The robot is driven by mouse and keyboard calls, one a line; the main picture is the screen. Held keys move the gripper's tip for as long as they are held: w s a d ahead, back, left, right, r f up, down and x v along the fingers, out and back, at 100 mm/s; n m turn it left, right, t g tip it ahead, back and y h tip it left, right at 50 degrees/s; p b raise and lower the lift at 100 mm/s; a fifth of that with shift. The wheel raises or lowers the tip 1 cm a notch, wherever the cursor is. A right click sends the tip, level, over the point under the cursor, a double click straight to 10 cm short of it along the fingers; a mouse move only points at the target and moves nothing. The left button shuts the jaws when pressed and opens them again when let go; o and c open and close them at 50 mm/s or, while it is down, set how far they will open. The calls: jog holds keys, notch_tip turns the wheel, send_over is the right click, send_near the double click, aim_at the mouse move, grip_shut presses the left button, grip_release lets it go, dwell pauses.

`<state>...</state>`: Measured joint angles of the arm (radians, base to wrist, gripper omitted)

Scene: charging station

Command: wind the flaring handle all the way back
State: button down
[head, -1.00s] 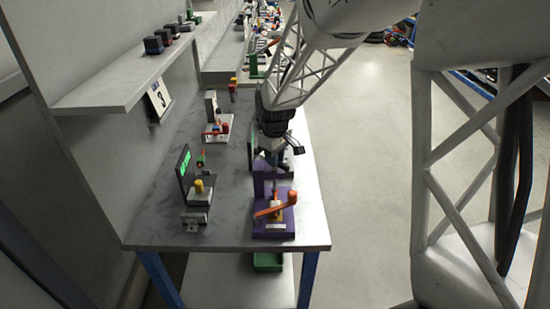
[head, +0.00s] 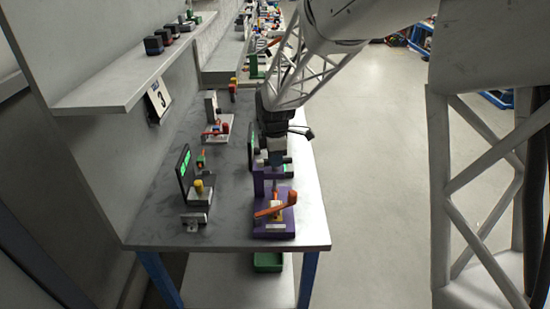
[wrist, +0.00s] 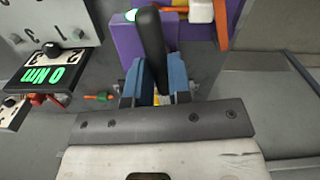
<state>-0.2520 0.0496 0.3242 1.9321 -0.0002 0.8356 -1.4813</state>
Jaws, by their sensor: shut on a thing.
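The flaring tool is a purple stand (head: 287,225) at the front right of the bench, with an orange lever (head: 270,211) across its front. The purple stand (wrist: 128,43) and orange lever (wrist: 221,22) also show at the top of the wrist view. My gripper (head: 275,165) reaches down over the back of the stand. In the wrist view its blue fingers (wrist: 160,75) are shut around a black rounded handle (wrist: 150,38) that stands up between them. The handle's lower end is hidden by the fingers, and the head view barely shows it.
A dark panel with a green "0 Nm" readout (wrist: 45,78) stands left of my gripper in the wrist view. A black screen (head: 182,170) and a yellow-topped block (head: 199,188) stand on the bench's left. The bench's right edge is close by, with open floor beyond.

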jog(key=n, duration=0.3)
jog(key=shift+n, duration=0.4)
jog(key=n, duration=0.4)
dwell(0.3)
jog(key=c, duration=1)
grip_release()
jog(key=shift+c, duration=0.2)
jog(key=shift+r, duration=3.9)
